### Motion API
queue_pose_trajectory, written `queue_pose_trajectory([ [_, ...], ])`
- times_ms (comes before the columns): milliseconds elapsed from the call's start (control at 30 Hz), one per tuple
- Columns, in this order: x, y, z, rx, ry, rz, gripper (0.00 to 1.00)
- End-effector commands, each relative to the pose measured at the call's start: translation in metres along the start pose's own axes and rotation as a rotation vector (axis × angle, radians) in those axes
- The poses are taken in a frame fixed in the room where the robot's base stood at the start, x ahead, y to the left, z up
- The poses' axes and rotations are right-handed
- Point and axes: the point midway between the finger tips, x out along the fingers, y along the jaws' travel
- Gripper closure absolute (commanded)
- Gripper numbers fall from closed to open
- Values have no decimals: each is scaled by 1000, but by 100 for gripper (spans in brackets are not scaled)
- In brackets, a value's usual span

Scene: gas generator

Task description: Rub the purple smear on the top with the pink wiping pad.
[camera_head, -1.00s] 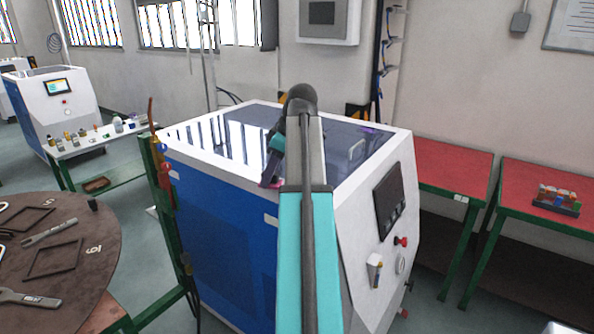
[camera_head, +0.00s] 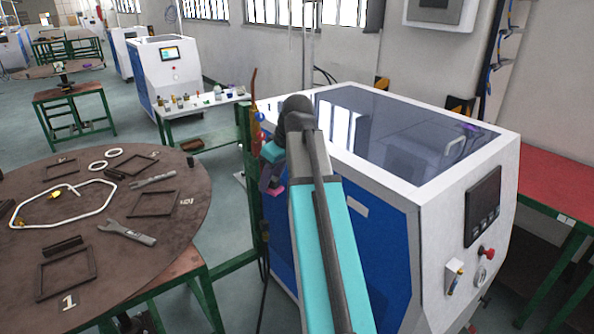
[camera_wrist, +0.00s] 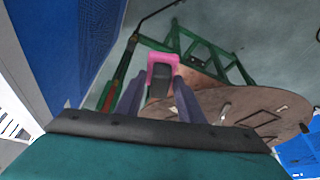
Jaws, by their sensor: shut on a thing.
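The pink wiping pad (camera_wrist: 163,60) is between the fingers of my gripper (camera_wrist: 160,84) in the wrist view. My gripper is shut on it. In the head view, my gripper (camera_head: 270,170) and the pad's pink edge (camera_head: 276,190) show left of the white and blue machine (camera_head: 400,192), outside its top edge. The wrist view shows floor and a round table beyond the pad, not the machine's top. A small purple smear (camera_head: 470,127) shows at the far right of the machine's dark glossy top, near a clear handle. My arm hides part of the machine's left side.
A round brown table (camera_head: 130,195) with frames, wrenches and a white loop stands at left. A green post (camera_head: 252,180) with a red-orange tool stands close to my gripper. A red-topped table (camera_head: 560,180) is at right, and the wall stands behind the machine.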

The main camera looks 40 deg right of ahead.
Motion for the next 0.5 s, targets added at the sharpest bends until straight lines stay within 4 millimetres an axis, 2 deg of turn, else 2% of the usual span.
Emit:
queue_pose_trajectory([
  [33,8,-14,-5,9,0,4,83],
  [500,57,-112,-48,136,0,57,83],
])
